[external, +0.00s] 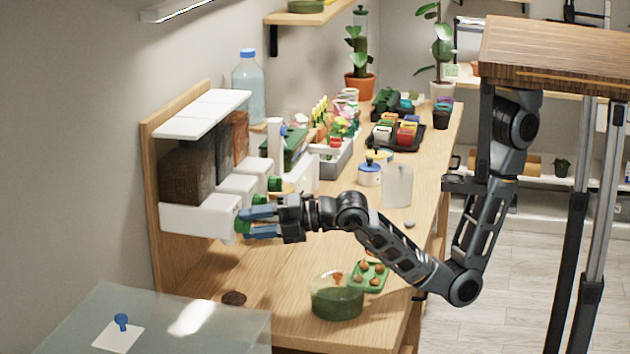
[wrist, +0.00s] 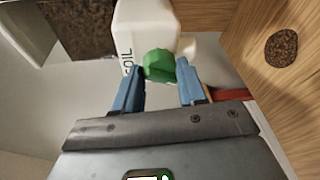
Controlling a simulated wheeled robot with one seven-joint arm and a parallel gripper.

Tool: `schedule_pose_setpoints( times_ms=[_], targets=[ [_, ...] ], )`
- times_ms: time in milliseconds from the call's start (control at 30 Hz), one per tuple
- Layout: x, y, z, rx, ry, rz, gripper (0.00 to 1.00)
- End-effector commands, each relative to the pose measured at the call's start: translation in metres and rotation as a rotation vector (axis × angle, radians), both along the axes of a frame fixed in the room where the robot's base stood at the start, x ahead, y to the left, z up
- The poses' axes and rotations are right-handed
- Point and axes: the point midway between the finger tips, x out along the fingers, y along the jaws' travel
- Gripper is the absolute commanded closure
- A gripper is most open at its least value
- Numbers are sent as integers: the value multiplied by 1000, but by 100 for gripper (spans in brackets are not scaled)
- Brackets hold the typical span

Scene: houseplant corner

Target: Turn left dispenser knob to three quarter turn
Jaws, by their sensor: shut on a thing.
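The left dispenser (external: 195,220) is the nearest of several on the wooden wall rack. It has a white front and dark brown contents, and in the wrist view its white spout block (wrist: 146,25) carries dark lettering, partly readable as "OIL". Its green knob (wrist: 159,65) is at the front; in the external view it is mostly hidden by my fingers. My gripper (external: 250,222) reaches it from the right, with one blue finger on each side of the knob, shut on it. The knob's turn angle cannot be read.
Another dispenser's green knob (external: 275,184) is close behind my gripper. A brown disc (external: 234,298) lies on the bench below. A green-filled glass bowl (external: 337,297) and a green tray (external: 370,276) stand below my arm. The bench around the disc is clear.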

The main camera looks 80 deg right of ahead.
Motion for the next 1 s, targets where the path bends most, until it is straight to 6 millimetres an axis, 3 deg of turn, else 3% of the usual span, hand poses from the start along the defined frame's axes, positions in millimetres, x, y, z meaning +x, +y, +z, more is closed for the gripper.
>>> schedule_pose_setpoints(
  times_ms=[567, 600, 833, 1000],
  targets=[
    [1, -1, -1, 36, 3, -2, 90],
    [1, -1, -1, 36, 3, -2, 58],
    [0, -1, -1, 36, 2, -2, 36],
    [0, -1, 0, 35, 1, -1, 34]
  ],
)
